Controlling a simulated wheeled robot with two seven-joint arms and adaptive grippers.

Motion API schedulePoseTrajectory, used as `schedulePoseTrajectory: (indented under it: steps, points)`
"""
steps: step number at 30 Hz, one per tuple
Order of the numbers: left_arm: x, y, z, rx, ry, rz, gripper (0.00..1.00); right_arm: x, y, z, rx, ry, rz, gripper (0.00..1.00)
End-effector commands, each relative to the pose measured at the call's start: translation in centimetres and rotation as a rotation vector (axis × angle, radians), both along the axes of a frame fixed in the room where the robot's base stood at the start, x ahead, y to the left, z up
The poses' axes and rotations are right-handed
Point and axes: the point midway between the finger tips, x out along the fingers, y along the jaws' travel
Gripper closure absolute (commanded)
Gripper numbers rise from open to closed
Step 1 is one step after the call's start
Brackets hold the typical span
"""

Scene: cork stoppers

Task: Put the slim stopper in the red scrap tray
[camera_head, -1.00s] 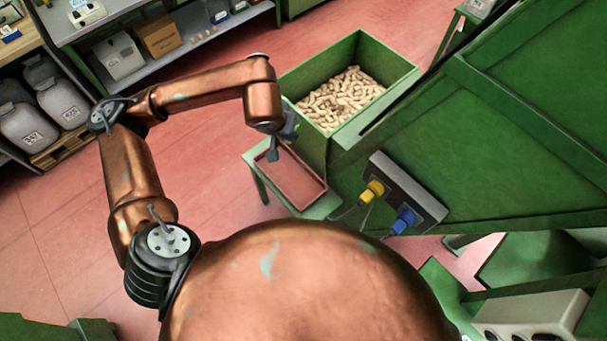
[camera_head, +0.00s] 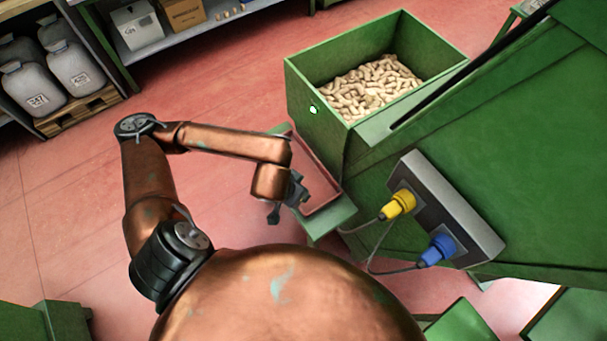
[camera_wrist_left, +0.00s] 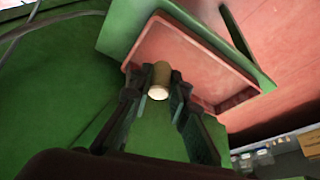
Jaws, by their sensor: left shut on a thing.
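The red scrap tray (camera_head: 322,172) sits on a small green stand beside a green bin; my arm covers part of it. It also shows in the left wrist view (camera_wrist_left: 182,55). My left gripper (camera_head: 288,203) is at the tray's left side, towards me. In the left wrist view, its fingers (camera_wrist_left: 157,92) are shut on a tan cork stopper (camera_wrist_left: 160,78) with a pale end face. The stopper appears in front of the tray's near edge; its height over the tray is unclear. In the head view the stopper is hidden. My right gripper is out of view.
The green bin (camera_head: 316,115) full of pale corks (camera_head: 372,85) stands behind the tray. A green machine panel with a socket box (camera_head: 440,205), yellow and blue plugs and cables is to the right. Red floor is open left of the tray.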

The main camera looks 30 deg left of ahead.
Motion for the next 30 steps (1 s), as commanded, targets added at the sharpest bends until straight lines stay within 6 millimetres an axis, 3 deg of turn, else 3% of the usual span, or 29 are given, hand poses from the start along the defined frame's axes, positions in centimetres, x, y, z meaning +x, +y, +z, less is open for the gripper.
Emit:
schedulePoseTrajectory:
  steps: [1,6,13,16,21,25,30]
  points:
    - [-0.3,0.0,-1.4,-0.001,0.004,-0.003,0.90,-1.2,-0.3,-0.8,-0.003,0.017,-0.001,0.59]
    - [-0.1,0.4,-2.5,0.000,0.005,-0.004,0.90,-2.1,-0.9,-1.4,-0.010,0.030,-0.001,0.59]
    - [3.9,2.8,-4.6,-0.001,0.005,0.001,0.90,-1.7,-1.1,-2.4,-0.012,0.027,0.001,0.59]
    - [6.0,3.9,-5.6,-0.002,0.005,-0.001,0.90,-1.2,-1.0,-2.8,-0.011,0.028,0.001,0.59]
    - [8.7,5.4,-8.5,-0.004,0.007,-0.003,0.90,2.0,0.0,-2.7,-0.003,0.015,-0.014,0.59]
    - [10.1,6.1,-10.4,-0.003,0.007,-0.006,0.90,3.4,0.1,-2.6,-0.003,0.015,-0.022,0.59]
    - [11.0,6.6,-11.4,-0.003,0.003,-0.007,0.90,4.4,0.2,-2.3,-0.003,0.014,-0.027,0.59]
